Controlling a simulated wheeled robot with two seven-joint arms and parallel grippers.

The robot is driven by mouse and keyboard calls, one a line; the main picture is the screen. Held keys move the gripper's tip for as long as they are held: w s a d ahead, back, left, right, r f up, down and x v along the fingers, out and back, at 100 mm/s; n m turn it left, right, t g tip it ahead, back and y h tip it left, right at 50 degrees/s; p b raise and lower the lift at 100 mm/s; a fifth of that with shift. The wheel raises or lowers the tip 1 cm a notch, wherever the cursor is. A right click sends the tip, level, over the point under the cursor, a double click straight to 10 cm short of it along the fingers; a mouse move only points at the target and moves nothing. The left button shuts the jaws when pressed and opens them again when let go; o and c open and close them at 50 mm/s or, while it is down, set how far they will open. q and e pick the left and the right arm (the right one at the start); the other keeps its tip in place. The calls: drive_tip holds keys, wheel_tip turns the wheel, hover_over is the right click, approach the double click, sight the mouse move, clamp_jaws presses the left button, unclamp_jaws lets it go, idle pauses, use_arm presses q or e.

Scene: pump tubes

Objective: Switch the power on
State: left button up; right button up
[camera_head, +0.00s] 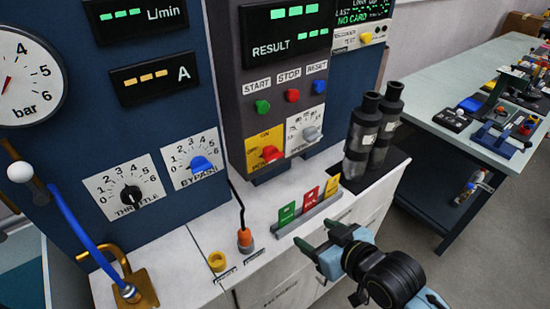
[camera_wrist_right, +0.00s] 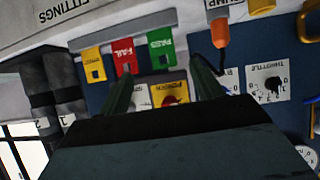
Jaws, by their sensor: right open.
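The power switch is a red knob (camera_head: 271,154) on a yellow plate (camera_head: 253,150) low on the grey control column, with "ON" printed above it. I cannot tell which way the knob points. My right gripper (camera_head: 316,236) is open and empty, in front of and below the switch, apart from it, near the white cabinet's front edge. In the right wrist view the red knob (camera_wrist_right: 171,99) and its yellow plate (camera_wrist_right: 160,92) show between the two fingers of the right gripper (camera_wrist_right: 163,68). My left gripper is not in view.
A card rack with green, red and yellow cards (camera_head: 309,194) stands on the white cabinet top (camera_head: 210,237) between gripper and panel. Dark cylinders (camera_head: 362,135) stand right of the switch. An orange-handled probe (camera_head: 245,238) is to the left. A grey dial (camera_head: 310,133) adjoins the switch.

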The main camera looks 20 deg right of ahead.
sight(276, 158)
drive_tip(key=w+r+t+y, duration=0.3)
drive_tip(key=w+r+t, duration=0.25)
drive_tip(key=r, duration=0.25)
drive_tip(key=shift+n, duration=0.3)
drive_tip(key=x, duration=1.3)
drive_tip(key=shift+w+d+f, duration=0.1)
drive_tip(key=shift+d+f, duration=0.05)
drive_tip(key=c, duration=1)
